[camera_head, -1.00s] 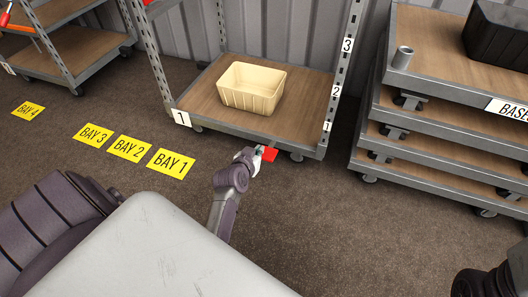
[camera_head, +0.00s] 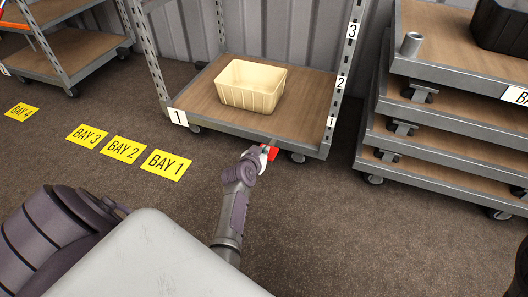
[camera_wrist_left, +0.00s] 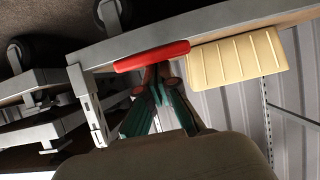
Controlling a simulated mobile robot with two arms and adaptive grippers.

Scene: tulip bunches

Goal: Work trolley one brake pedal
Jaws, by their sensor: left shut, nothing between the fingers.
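Trolley one (camera_head: 232,128) stands on the floor with a "1" plate on its front left corner and a wooden deck. Its red brake pedal (camera_head: 272,153) sticks out low at the front edge, right of the middle. My left gripper (camera_head: 264,153) is shut and empty, right at the pedal and partly in front of it. In the left wrist view, the red pedal (camera_wrist_left: 135,60) lies across the ends of the gripper's fingers (camera_wrist_left: 160,80). I cannot tell whether they touch it. My right gripper is not in view.
A cream crate (camera_head: 251,87) sits on trolley one's deck. Stacked trolleys (camera_head: 450,135) stand close on the right, with a grey cup (camera_head: 411,44) and a black crate (camera_head: 500,25) on top. Yellow bay labels (camera_head: 166,164) lie on the floor at left. The floor in front is clear.

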